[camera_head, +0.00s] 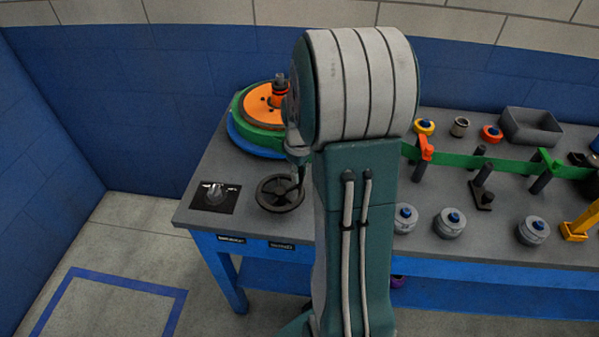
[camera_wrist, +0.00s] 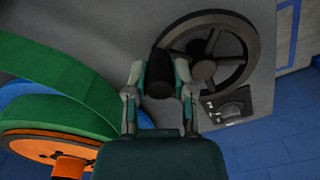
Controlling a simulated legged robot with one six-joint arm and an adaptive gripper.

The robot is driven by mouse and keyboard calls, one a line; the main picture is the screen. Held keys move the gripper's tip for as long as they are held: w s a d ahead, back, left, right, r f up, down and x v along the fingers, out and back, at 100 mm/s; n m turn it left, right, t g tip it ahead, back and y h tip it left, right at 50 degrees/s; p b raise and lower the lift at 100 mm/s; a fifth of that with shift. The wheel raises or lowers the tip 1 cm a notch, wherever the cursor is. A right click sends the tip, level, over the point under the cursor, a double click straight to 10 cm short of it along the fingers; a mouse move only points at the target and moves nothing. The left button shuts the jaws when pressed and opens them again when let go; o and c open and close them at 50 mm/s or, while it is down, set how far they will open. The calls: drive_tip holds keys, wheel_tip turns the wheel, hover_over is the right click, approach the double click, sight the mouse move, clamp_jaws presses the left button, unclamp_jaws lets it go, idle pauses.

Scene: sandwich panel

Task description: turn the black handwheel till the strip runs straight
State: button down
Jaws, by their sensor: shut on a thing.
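The black handwheel (camera_head: 271,206) lies at the front left of the grey table, right of a black plate with a grey knob. In the wrist view the handwheel (camera_wrist: 247,50) shows its rim, spokes and hub, and a dark upright handle (camera_wrist: 158,84) stands at its rim. My gripper (camera_wrist: 158,80) is shut on this handle, one finger on each side. In the head view my gripper (camera_head: 298,172) is at the wheel's far right rim, partly hidden by my arm. The green strip (camera_head: 468,158) runs right from behind my arm past several posts; its stretch behind the arm is hidden.
A reel with orange, green and blue discs (camera_head: 242,128) stands behind the wheel. An orange clip (camera_head: 425,148) sits on the strip. Several grey rollers (camera_head: 450,222) line the front edge. A grey bin (camera_head: 530,127) stands at the back right. The plate with knob (camera_head: 214,197) is left of the wheel.

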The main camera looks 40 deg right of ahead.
sight(299, 199)
drive_tip(key=shift+s, duration=0.15)
drive_tip(key=m, duration=0.1)
drive_tip(key=s+m, duration=0.1)
drive_tip(key=shift+a+m, duration=0.3)
drive_tip(key=shift+m, duration=0.1)
drive_tip(key=m, duration=0.1)
drive_tip(key=s+m, duration=0.1)
drive_tip(key=shift+s+a+m, duration=0.1)
drive_tip(key=shift+a+m, duration=0.2)
drive_tip(key=shift+a, duration=0.05)
drive_tip(key=m, duration=0.1)
drive_tip(key=s+a+m, duration=0.1)
drive_tip(key=m, duration=0.1)
drive_tip(key=shift+a+f, duration=0.1)
drive_tip(key=shift+s+a+m, duration=0.3)
drive_tip(key=shift+a+m, duration=0.25)
drive_tip(key=shift+m, duration=0.65)
drive_tip(key=shift+c, duration=2.3)
unclamp_jaws()
drive_tip(key=shift+w, duration=0.1)
